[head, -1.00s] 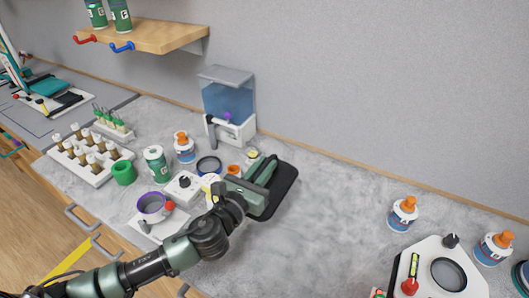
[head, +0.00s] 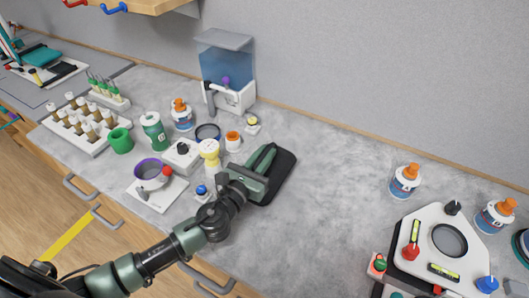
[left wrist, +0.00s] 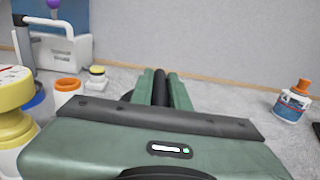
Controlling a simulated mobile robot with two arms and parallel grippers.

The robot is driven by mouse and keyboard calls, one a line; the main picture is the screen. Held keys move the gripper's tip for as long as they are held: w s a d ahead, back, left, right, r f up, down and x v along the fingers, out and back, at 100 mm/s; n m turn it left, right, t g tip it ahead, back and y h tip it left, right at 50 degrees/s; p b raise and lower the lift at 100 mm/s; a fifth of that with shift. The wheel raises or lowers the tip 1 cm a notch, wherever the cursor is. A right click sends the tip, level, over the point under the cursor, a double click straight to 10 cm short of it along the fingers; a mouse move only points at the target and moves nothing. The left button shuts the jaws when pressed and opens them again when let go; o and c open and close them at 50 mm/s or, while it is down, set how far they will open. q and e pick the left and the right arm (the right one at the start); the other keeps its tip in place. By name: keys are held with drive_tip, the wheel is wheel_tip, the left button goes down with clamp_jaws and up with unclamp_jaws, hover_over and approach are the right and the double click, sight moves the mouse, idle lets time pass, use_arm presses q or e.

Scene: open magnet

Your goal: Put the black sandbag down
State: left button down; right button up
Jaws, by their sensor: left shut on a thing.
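The black sandbag (head: 282,172) is a dark, flat, rounded slab at the middle of the counter in the head view. My left gripper (head: 264,158) overlaps its left side, with its green fingers closed on it. In the left wrist view the two green fingers (left wrist: 161,88) stand close together with a narrow black piece between them. Most of the bag is hidden there by the gripper body. I cannot tell if its underside touches the counter. My right gripper is not in view.
Left of the bag stand an orange-rimmed jar (head: 233,141), a yellow-topped container (head: 210,152) and a blue-knobbed item (head: 202,191). A blue tank (head: 228,80) stands behind. Orange-capped bottles (head: 404,181) and a white-topped device (head: 440,245) are right. The counter between is clear.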

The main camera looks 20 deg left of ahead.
use_arm(q)
drive_tip(key=shift+r, duration=0.2)
drive_tip(key=c, duration=1.5)
unclamp_jaws()
drive_tip(key=shift+f, duration=0.3)
drive_tip(key=shift+c, duration=0.2)
drive_tip(key=shift+o, duration=0.9)
drive_tip(key=shift+s+r, duration=0.1)
